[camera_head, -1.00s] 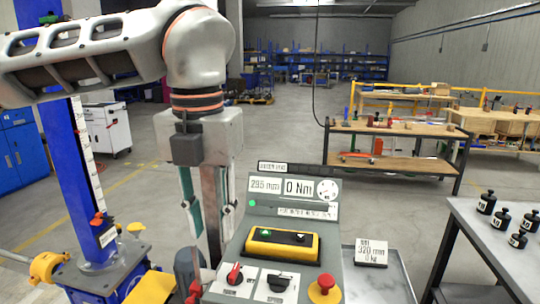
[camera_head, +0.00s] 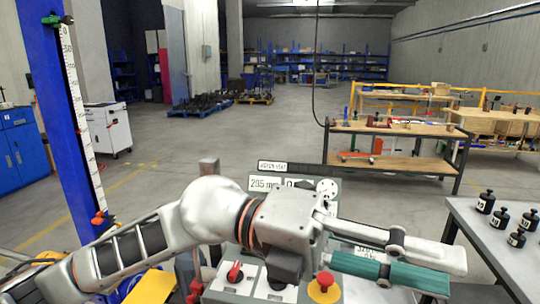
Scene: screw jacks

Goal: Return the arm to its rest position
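My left arm comes in low from the left and lies across the front of the control console (camera_head: 258,183). My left gripper (camera_head: 455,275) points to the right, past the console's right side. Its grey finger and teal-padded finger look apart, seen at a slant, with nothing between them. The red stop button (camera_head: 325,283), the red knob (camera_head: 235,271) and part of the display still show. My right gripper is out of view.
A blue column (camera_head: 62,125) with a scale stands at the left. A grey table (camera_head: 480,240) with several black weights (camera_head: 486,202) is at the right, near my gripper. A workbench (camera_head: 400,132) stands farther back. The floor behind the console is open.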

